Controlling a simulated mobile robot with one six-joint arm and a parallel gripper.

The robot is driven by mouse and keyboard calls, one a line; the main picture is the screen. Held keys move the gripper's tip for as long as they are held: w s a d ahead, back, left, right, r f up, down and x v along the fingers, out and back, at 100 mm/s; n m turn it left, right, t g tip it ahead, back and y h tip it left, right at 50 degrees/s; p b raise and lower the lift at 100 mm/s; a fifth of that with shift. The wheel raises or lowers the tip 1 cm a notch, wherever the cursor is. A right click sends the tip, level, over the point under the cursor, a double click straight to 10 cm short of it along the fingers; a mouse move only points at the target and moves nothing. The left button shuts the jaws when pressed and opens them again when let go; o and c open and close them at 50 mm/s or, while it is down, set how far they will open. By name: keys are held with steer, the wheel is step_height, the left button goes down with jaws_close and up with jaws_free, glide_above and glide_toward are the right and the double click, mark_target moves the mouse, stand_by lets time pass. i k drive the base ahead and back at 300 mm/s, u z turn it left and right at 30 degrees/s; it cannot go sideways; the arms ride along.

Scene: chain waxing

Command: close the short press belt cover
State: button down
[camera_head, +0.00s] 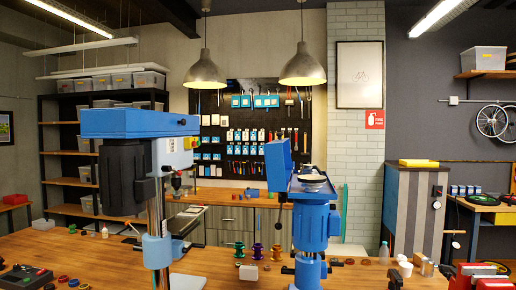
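The short press (312,228) is blue and stands on the wooden bench right of centre. Its belt cover (278,166) is open: the blue lid stands up steeply on the left side of the head. The round pale pulley (313,179) shows uncovered on top of the housing. A taller press (157,240) stands to the left, and its blue belt cover (130,123) lies flat and closed over its head. My gripper is not in view.
Several coloured spools (257,251) stand on the bench (215,262) between the presses. A clear bottle (384,253), small cups (405,268) and red items (478,276) lie to the right. Two hanging lamps (303,68) are above. The space over the short press's housing looks free.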

mark_target(280, 156)
steer(key=z, duration=0.2)
steer(key=k, duration=0.3)
steer(key=u, duration=0.9)
steer(key=i, duration=1.65)
steer(key=z, duration=0.65)
